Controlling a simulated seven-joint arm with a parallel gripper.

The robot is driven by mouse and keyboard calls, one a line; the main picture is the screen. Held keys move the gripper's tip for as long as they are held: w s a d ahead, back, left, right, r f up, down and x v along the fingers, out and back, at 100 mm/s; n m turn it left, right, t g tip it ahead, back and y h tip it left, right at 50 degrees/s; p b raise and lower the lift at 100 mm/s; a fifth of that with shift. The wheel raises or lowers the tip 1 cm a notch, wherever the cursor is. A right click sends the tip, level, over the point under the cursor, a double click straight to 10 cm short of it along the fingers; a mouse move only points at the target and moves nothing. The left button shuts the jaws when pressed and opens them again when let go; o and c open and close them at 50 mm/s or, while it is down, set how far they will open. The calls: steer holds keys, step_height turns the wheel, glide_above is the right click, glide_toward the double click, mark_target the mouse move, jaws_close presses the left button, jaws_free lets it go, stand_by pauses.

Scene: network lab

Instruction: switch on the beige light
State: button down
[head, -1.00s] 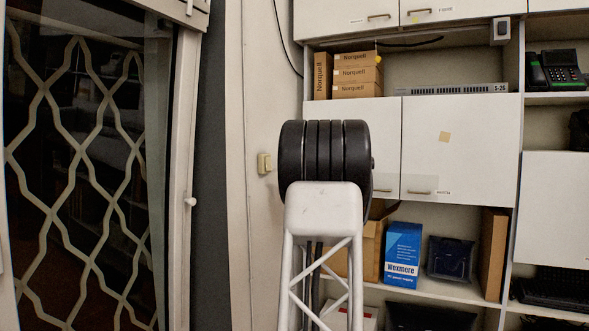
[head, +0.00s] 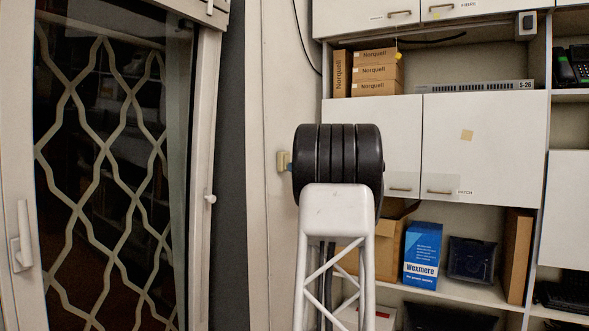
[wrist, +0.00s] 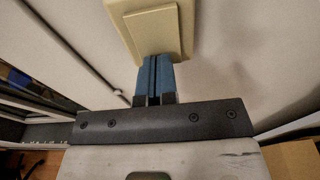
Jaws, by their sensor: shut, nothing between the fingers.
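The beige light switch (head: 284,161) is on the white wall, left of the shelves. In the head view, my arm hides most of it. In the wrist view, the switch (wrist: 150,32) fills the top centre, with a beige frame around a flat rocker plate. My gripper (wrist: 158,62) has its blue fingers shut together and empty. The fingertips overlap the lower part of the rocker in the picture. I cannot tell whether they touch it or are just short of it. The gripper is hidden behind my arm in the head view.
A glazed door (head: 110,180) with a lattice grille stands at left. White cupboards (head: 484,145) and shelves are at right, with cardboard boxes (head: 375,72) and a blue Wexmere box (head: 422,255). A cable (head: 304,45) hangs on the wall above the switch.

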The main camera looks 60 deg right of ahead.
stand_by(0.4)
steer(key=s+f, duration=0.1)
steer(key=s, duration=1.3)
steer(key=shift+f, duration=0.4)
